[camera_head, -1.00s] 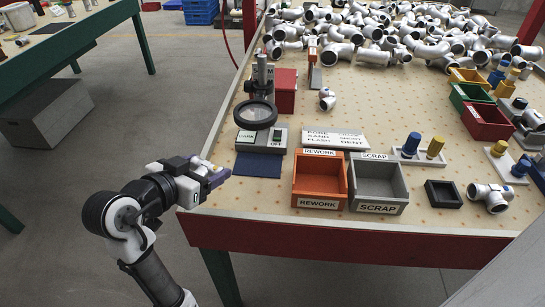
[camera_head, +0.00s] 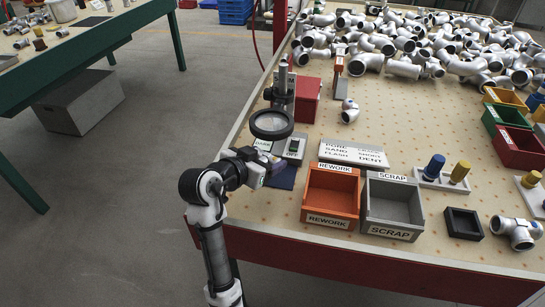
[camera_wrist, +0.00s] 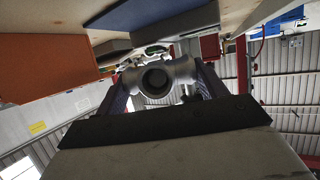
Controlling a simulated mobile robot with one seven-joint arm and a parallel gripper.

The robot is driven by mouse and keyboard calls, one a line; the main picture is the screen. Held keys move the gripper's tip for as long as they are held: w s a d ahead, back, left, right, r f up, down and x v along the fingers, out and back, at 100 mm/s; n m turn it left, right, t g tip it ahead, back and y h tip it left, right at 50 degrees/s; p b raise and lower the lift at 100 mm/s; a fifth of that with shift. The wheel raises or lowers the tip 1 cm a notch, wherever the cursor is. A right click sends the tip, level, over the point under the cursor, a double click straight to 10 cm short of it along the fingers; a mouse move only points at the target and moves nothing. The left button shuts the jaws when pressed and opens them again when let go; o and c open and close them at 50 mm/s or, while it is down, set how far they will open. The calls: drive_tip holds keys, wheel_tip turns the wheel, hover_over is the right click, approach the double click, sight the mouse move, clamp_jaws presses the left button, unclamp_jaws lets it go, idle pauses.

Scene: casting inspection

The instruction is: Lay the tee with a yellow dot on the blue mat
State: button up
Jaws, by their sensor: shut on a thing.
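My gripper (camera_head: 272,166) is at the near left of the table, by the blue mat (camera_head: 284,177), and hides part of the mat. In the wrist view my gripper (camera_wrist: 163,88) is shut on a grey metal tee (camera_wrist: 156,82), with one open end facing the camera. I cannot see a yellow dot on the tee from here. The blue mat also shows at the top of the wrist view (camera_wrist: 130,12), apart from the tee. I cannot tell the exact height above the mat.
A magnifier (camera_head: 271,124) on a stand is just behind my gripper. The orange rework bin (camera_head: 331,197) and grey scrap bin (camera_head: 392,207) stand to the right. Another tee (camera_head: 516,232) lies at the right, near a black tray (camera_head: 463,223). Many pipe fittings are piled at the back.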

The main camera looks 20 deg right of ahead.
sight(272, 159)
drive_tip(key=shift+f+x, duration=0.2)
drive_tip(key=shift+x, duration=0.9)
drive_tip(key=shift+f+x, duration=0.25)
drive_tip(key=shift+x, duration=0.8)
drive_tip(key=shift+s+a, duration=0.1)
drive_tip(key=shift+a, duration=0.1)
drive_tip(key=shift+f, duration=0.6)
drive_tip(key=o, duration=1.3)
drive_tip(key=shift+f, duration=0.1)
drive_tip(key=shift+r, duration=0.5)
drive_tip(key=v, duration=1.2)
drive_tip(key=shift+s+r+b, duration=0.1)
drive_tip(key=shift+b, duration=0.25)
